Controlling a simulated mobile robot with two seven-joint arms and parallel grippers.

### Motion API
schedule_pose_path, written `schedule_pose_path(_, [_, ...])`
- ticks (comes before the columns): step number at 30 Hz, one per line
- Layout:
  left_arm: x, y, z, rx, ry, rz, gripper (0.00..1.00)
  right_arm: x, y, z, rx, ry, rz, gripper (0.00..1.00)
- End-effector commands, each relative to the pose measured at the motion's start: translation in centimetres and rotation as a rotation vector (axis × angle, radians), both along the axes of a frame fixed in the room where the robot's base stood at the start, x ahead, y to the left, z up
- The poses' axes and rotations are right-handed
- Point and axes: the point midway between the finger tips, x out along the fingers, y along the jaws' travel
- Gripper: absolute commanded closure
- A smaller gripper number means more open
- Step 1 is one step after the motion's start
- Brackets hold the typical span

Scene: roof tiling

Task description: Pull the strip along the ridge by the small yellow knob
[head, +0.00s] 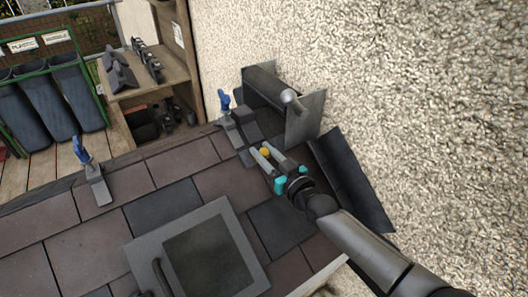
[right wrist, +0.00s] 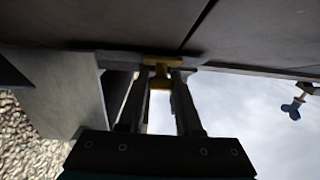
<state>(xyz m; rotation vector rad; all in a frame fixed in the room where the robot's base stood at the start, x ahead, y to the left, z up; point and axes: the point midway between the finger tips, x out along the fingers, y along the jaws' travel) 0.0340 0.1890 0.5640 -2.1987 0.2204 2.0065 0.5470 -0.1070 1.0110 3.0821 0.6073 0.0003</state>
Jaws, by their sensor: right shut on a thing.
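The small yellow knob (head: 265,152) shows at the fingertips of my right gripper (head: 262,156) on the ridge. In the right wrist view the yellow knob (right wrist: 160,76) sits between the two fingers, which are shut on it. A dark grey strip (head: 243,128) lies on the ridge just behind the knob, below a dark roll (head: 268,82) held between metal plates. How the knob joins the strip is hidden by the fingers. My left gripper does not show.
Blue-handled tools stand on the roof at the left (head: 84,152) and beside the strip (head: 224,102). A roof window (head: 238,222) lies in front. A dark bent sheet (head: 350,185) and the rough wall (head: 440,110) are close on the right. A wooden shelf (head: 150,97) stands behind.

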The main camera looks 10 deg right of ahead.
Motion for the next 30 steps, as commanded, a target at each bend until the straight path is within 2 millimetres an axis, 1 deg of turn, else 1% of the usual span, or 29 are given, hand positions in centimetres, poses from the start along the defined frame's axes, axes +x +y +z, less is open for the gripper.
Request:
schedule_pose_path(5, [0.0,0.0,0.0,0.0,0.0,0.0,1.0,0.0,0.0,0.0,0.0,0.001,0.0,1.0])
schedule_pose_path(8, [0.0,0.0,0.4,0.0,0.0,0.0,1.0,-0.2,0.5,0.0,0.0,0.002,0.001,1.0])
schedule_pose_path(11, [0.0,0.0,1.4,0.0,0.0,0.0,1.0,-0.8,1.8,0.1,0.004,0.005,0.002,1.0])
schedule_pose_path(15, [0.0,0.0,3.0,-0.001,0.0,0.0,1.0,-1.9,4.6,0.2,0.006,0.007,0.001,1.0])
schedule_pose_path(18, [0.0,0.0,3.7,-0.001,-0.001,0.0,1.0,-2.7,6.5,0.2,0.006,0.007,0.001,1.0])
schedule_pose_path(21, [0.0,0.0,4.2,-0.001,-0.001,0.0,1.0,-3.2,7.8,0.1,0.004,0.005,0.001,1.0])
schedule_pose_path(25, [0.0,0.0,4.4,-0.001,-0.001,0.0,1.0,-3.6,8.8,0.0,0.001,0.004,0.001,1.0])
schedule_pose_path(30, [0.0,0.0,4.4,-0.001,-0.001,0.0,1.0,-3.7,8.9,-0.1,-0.001,0.002,0.001,1.0])
